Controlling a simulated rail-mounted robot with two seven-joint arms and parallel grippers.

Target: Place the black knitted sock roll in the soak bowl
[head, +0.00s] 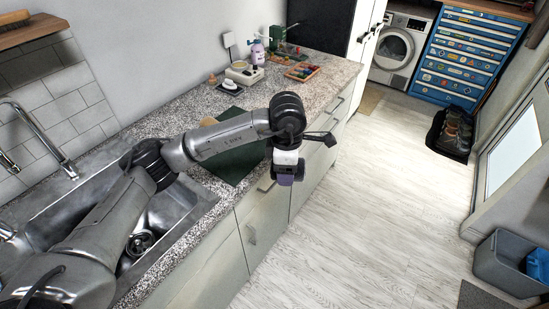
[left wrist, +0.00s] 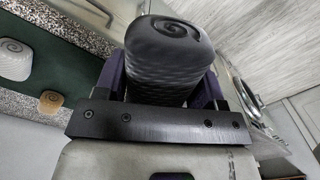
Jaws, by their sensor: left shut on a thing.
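In the left wrist view, the black knitted sock roll (left wrist: 168,58), dark with a ribbed side and a spiral on its end, sits between the purple fingers of my left gripper (left wrist: 163,88). The gripper is shut on it. In the head view, my left gripper (head: 286,177) hangs in front of the counter edge, beside the green mat, above the floor. The sock roll cannot be made out there. I cannot pick out a soak bowl for certain in either view. My right gripper is not in view.
The green mat (head: 235,157) lies on the granite counter, with a black-and-white item (head: 231,86) behind. A cream device (head: 245,72), purple spray bottle (head: 258,50) and wooden tray (head: 301,71) stand farther back. The steel sink (head: 180,205) is at left; floor (head: 370,210) is open at right.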

